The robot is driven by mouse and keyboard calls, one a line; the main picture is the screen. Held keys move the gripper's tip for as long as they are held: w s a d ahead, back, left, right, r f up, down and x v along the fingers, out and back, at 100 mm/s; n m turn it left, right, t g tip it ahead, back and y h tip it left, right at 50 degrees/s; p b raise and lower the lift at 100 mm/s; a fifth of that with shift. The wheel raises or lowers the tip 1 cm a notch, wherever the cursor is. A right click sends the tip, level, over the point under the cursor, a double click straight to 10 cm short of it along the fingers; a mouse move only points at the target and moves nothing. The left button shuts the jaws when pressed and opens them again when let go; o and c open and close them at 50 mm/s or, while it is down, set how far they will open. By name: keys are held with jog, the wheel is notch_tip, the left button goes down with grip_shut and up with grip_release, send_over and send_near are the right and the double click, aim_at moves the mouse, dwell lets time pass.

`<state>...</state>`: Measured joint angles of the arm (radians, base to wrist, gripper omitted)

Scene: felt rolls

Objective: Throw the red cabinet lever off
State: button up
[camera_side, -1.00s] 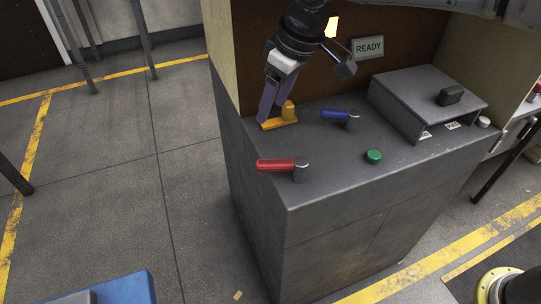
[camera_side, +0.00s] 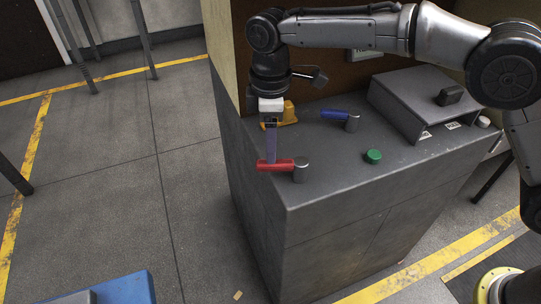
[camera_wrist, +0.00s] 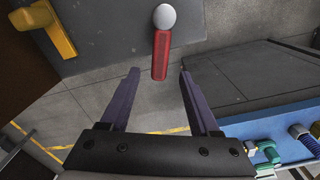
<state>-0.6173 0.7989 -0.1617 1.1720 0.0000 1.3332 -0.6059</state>
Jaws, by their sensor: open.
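The red lever (camera_side: 280,166) lies on the grey cabinet top (camera_side: 335,180) near its left edge, its handle pointing left from a grey round pivot (camera_side: 301,170). In the wrist view the red handle (camera_wrist: 160,58) hangs below its pale pivot knob (camera_wrist: 164,17). My gripper (camera_side: 271,160) points down at the handle's free end in the side view. In the wrist view my gripper (camera_wrist: 159,72) is open, with one purple finger on each side of the handle's line. The handle's tip lies about level with the fingertips. Contact cannot be told.
A yellow lever (camera_side: 288,114) stands behind, and also shows in the wrist view (camera_wrist: 52,25). A blue lever (camera_side: 338,115) and a green button (camera_side: 373,157) are to the right. A grey raised housing (camera_side: 430,95) stands at the back right.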

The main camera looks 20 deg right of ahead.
aim_at(282, 170)
jog(key=shift+f, duration=2.45)
grip_shut()
